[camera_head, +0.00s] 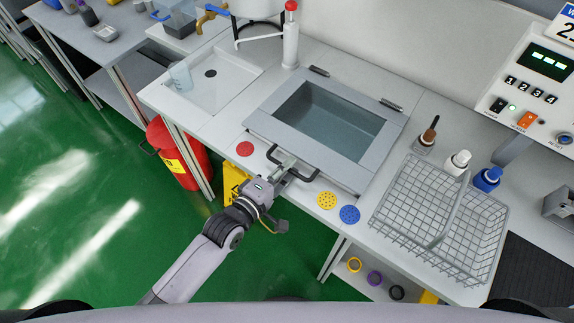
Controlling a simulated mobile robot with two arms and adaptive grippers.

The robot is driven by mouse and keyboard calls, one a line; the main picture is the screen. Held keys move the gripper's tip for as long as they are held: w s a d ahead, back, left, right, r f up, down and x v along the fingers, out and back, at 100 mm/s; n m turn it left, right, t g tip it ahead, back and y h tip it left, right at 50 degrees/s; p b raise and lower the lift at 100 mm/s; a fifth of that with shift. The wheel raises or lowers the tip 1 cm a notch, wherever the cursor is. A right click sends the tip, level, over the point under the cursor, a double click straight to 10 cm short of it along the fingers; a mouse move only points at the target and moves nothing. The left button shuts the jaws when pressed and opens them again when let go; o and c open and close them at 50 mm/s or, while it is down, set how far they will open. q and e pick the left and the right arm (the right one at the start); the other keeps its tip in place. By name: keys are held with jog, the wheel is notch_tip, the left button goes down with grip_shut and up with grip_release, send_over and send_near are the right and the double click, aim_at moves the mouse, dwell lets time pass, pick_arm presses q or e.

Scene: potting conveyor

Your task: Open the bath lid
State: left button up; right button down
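The bath lid (362,166) is a grey square frame with a clear window, lying flat and closed over the bath in the worktop. Water-like grey-blue shows through the window. Two dark hinges sit along its back edge. A black bar handle (306,178) is on its front edge. My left gripper (285,163) reaches in from the front left, with its fingertips at the handle, overlapping it. The fingers hide part of the handle, and I cannot tell whether they are closed around it. My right gripper is not in view.
A wire basket (402,201) stands right of the lid, with small bottles (487,179) behind it. A shallow white sink (217,91) is at left. A red-topped white cylinder (290,40) stands behind. Red, yellow and blue discs (349,215) lie along the front edge.

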pick_arm(q)
jog(key=shift+w+d, duration=0.15)
jog(key=shift+w, duration=0.05)
grip_shut()
dwell(0.6)
